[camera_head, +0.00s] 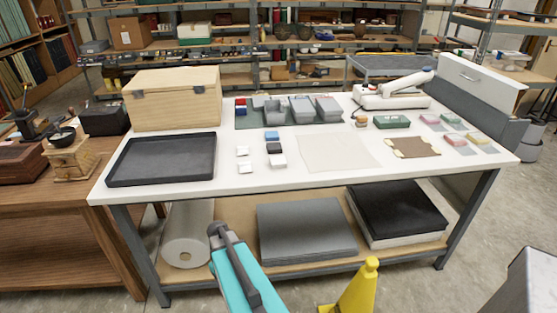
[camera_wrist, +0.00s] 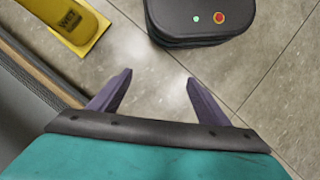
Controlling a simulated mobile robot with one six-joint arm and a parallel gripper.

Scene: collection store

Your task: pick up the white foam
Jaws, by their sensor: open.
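Several small blocks lie in the middle of the white table. A white block (camera_head: 277,160) sits in front of a black block (camera_head: 274,148) and a blue block (camera_head: 272,136). Two smaller white pieces (camera_head: 242,151) (camera_head: 246,166) lie to their left. They are too small for me to tell which is the white foam. My gripper (camera_wrist: 159,77) is open and empty in the wrist view, over bare floor. No foam shows in that view. In the head view my teal arm is low in front of the table, and the fingers cannot be made out.
The table (camera_head: 300,187) also holds a black tray (camera_head: 162,160), a wooden box (camera_head: 172,100), a pale sheet (camera_head: 338,153) and a brown cloth (camera_head: 413,147). The table's lower shelf is loaded.

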